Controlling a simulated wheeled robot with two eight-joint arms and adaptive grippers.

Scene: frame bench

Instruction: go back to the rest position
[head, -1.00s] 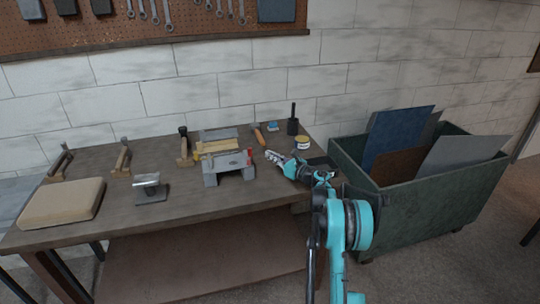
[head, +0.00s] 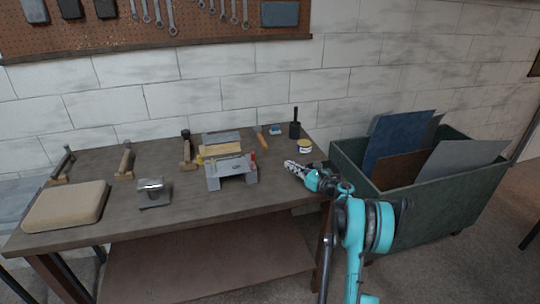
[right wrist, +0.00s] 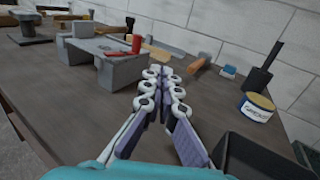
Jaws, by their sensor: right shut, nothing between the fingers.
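My right gripper (head: 291,167) is over the right end of the bench (head: 120,222), reaching in from the lower right with its teal arm. In the right wrist view the same gripper (right wrist: 164,76) has its fingertips close together with nothing between them. It touches none of the things on the bench that I can see. A grey metal fixture (head: 231,171) stands to its left, apart from it. My left gripper is not in view.
A green bin (head: 430,205) with panels is at right. A tan cushion (head: 65,206), a small metal anvil (head: 153,193) and several wooden-handled tools lie further left.

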